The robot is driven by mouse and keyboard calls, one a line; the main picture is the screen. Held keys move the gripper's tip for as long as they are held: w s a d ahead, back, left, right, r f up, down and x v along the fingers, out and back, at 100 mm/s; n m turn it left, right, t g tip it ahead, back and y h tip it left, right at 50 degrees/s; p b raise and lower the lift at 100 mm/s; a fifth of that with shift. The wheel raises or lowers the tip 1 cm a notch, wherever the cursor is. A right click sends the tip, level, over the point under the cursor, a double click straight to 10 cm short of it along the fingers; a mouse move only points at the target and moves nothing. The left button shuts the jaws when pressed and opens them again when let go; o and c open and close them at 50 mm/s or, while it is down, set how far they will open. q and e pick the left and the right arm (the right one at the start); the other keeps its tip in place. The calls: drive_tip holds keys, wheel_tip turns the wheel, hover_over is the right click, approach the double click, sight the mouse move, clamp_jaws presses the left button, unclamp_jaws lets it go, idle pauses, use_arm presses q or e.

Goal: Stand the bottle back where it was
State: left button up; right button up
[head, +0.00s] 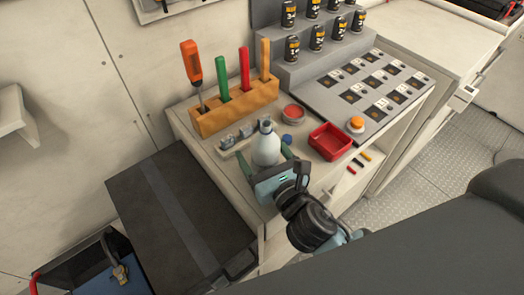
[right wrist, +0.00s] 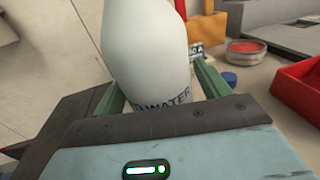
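The white bottle (head: 266,147) stands upright on the worktop near its front left edge. It also shows in the right wrist view (right wrist: 150,50), leaning in that picture, with part of a label reading "WATER". My right gripper (head: 263,155) is low at the bottle, with one green finger on each side of it. In the head view a gap shows between the left finger and the bottle, so the fingers look open around it. The bottle's base is partly hidden by the gripper. My left gripper is not in view.
Behind the bottle are an orange tool block (head: 235,108) and small grey clips (head: 237,135). To the right are a blue cap (head: 287,140), a round red tin (head: 293,114), a red tray (head: 330,142) and an orange button (head: 356,124). A dark case (head: 180,220) stands left, below the worktop.

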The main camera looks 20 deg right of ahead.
drive_tip(key=shift+r, duration=0.1)
drive_tip(key=shift+s, duration=0.15)
drive_tip(key=s, duration=0.3)
drive_tip(key=s+d+b, duration=0.1)
drive_tip(key=s, duration=0.6)
drive_tip(key=shift+s+d, duration=0.3)
drive_tip(key=shift+d, duration=0.05)
drive_tip(key=shift+s+d+r, duration=0.1)
drive_tip(key=shift+s+r, duration=0.05)
drive_tip(key=shift+s, duration=0.35)
